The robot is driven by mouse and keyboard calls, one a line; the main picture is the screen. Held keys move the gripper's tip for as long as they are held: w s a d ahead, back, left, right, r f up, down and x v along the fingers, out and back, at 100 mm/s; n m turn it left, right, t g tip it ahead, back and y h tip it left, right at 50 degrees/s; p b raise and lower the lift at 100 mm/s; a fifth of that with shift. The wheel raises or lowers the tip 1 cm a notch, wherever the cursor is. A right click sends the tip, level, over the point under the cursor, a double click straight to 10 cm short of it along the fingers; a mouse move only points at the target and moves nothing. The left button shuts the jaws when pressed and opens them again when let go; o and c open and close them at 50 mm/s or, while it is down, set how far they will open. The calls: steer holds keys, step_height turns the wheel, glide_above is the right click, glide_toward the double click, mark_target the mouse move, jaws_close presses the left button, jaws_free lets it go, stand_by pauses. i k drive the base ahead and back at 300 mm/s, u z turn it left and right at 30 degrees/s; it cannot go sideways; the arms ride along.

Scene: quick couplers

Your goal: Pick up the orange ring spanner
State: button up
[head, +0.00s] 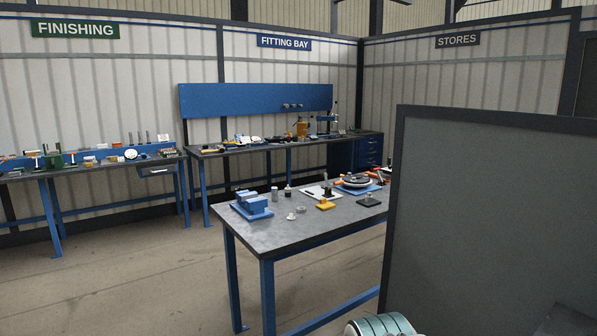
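I cannot clearly make out the orange ring spanner from this distance. Small orange-red pieces lie around a dark round disc (356,181) on a blue mat (375,187), at the far right of the near table (300,235). Their shapes are too small to tell, and the grey panel may hide part of that end. My gripper is not in view; a rounded pale, striped part at the bottom edge may belong to my arm.
A tall grey panel (490,220) stands close on the right and covers part of the table. A blue vice-like block (252,206) and a yellow block (325,204) stand on the table. Benches line the walls behind. The floor (130,280) at left is clear.

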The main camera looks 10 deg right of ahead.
mark_target(371, 174)
steer(key=z, duration=0.15)
steer(key=i, duration=1.7)
steer(key=z, duration=0.5)
steer(key=i, duration=0.7)
steer(key=z, duration=0.05)
